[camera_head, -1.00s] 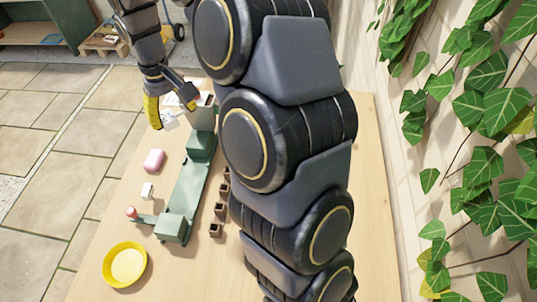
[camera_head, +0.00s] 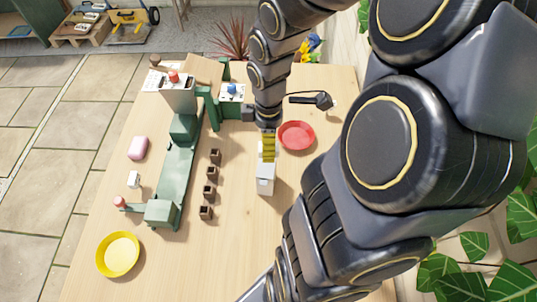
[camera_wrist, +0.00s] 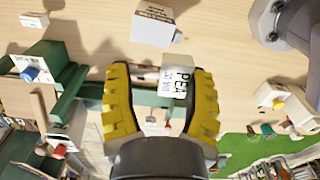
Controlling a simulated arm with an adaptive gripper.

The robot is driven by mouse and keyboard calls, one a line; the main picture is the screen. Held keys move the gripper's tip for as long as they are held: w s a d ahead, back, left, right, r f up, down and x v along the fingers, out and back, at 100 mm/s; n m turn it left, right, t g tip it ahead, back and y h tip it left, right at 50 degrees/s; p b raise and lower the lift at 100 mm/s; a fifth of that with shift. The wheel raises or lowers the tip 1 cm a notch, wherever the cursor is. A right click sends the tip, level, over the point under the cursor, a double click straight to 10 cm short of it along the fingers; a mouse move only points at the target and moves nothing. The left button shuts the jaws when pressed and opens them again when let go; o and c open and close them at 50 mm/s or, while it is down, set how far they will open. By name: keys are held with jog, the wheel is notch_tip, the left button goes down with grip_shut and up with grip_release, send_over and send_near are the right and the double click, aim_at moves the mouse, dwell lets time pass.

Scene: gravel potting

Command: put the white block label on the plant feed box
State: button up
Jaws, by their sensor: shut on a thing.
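My gripper (camera_head: 267,146) is over the right part of the table in the head view. In the wrist view my gripper (camera_wrist: 160,108) has its yellow-padded fingers shut on a white block label (camera_wrist: 174,82) with dark lettering, of which "PEA" is readable. A white box (camera_head: 265,180), which looks like the plant feed box, stands on the table just in front of the gripper. In the wrist view a white box with a printed side (camera_wrist: 154,26) lies beyond the fingertips, apart from the held block. The held block is hard to make out in the head view.
A red dish (camera_head: 296,135) is close to the right of my gripper. Several brown pots (camera_head: 210,191) stand left of the box, beside a green machine (camera_head: 178,185). Table front of the box is clear.

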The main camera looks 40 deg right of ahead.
aim_at(268, 170)
jog(key=shift+f, duration=4.8)
jog(key=shift+f, duration=0.1)
jog(key=o, duration=0.9)
